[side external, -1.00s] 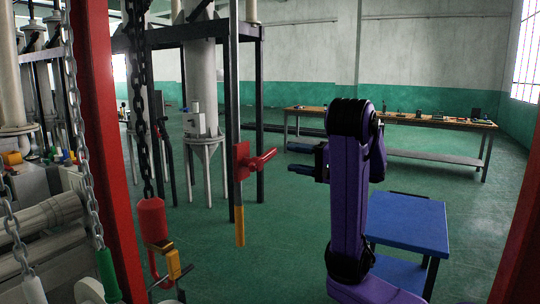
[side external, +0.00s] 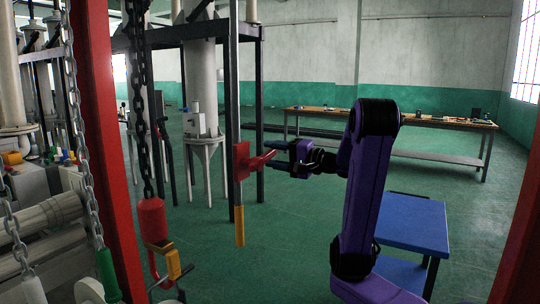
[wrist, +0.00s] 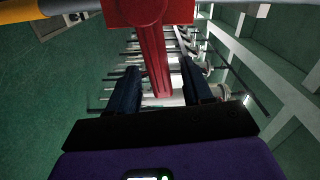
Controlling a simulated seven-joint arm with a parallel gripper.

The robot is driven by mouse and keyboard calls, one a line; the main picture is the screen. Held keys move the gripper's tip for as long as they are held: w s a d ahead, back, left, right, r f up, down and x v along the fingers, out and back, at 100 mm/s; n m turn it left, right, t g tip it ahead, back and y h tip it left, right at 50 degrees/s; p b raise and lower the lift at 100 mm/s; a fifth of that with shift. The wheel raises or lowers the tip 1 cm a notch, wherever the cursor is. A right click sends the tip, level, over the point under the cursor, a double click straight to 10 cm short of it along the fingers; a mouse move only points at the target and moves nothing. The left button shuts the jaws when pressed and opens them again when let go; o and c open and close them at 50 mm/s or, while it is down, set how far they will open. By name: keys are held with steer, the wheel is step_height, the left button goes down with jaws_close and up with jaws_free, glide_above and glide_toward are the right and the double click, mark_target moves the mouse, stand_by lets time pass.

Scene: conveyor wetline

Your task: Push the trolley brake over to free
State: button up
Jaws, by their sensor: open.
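The brake appears as a red lever (side external: 258,161) on a red plate (side external: 241,160), fixed to a grey post with a yellow lower part (side external: 239,225). In the side view the lever sticks out to the right, towards my arm. My gripper (side external: 272,158) is open at the lever, with its dark fingers pointing left. In the wrist view the red lever (wrist: 153,55) runs down between the two open fingers of my gripper (wrist: 159,75). Gaps show on both sides there, the right one wider at the tips. Any free or locked marking is not readable.
A red upright (side external: 105,150) and hanging chains (side external: 82,125) stand at the left. A red and yellow hook block (side external: 153,225) hangs there. A blue table (side external: 415,222) stands to the right. A long bench (side external: 400,118) is at the back. Green floor lies open between.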

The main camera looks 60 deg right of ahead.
steer(key=shift+w, duration=0.7)
jaws_close()
